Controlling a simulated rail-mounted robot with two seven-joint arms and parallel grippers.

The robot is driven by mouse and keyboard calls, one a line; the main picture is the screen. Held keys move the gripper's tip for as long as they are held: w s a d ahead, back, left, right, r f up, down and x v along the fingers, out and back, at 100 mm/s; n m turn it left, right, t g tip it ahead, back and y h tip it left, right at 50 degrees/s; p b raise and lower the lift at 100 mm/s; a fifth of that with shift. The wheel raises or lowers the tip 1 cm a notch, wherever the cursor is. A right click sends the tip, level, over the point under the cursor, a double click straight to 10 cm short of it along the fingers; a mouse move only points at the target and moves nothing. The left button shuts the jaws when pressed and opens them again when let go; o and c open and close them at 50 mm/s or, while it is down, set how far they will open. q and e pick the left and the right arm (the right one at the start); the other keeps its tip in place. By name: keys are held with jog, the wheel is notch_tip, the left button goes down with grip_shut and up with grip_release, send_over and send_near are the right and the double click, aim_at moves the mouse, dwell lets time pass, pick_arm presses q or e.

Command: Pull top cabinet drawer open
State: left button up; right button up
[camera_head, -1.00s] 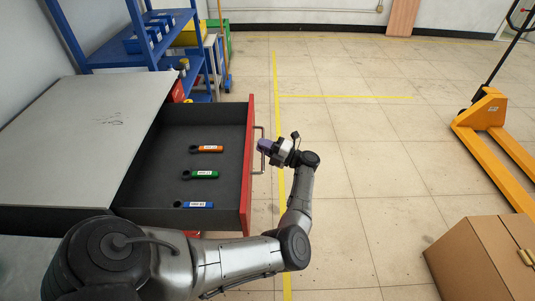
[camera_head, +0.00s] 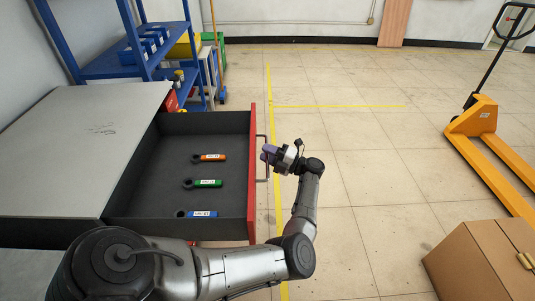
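The top cabinet drawer (camera_head: 145,180) is pulled far out to the right of the grey-topped cabinet (camera_head: 75,145). Its inside is dark and its front (camera_head: 251,190) is red. A metal bar handle (camera_head: 265,139) stands out from the front's right side. My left gripper (camera_head: 267,155) is at the handle's middle, its fingertips overlapping the bar. The fingers are small and partly hidden, so I cannot tell whether they are closed around it. My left arm reaches in front of the drawer's near end. My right gripper is out of view.
Orange (camera_head: 209,158), green (camera_head: 202,184) and blue (camera_head: 202,214) tools lie in the drawer. A blue shelf (camera_head: 115,62) stands behind the cabinet. A cardboard box (camera_head: 465,265) and a yellow pallet jack (camera_head: 480,120) stand at right. The tiled floor between is clear.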

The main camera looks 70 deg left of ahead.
pick_arm(q)
jog(key=shift+o, duration=0.3)
jog(key=b+v, duration=0.2)
jog(key=v, duration=1.1)
jog(key=shift+w+d+f, duration=0.15)
jog(key=shift+w+d, duration=0.1)
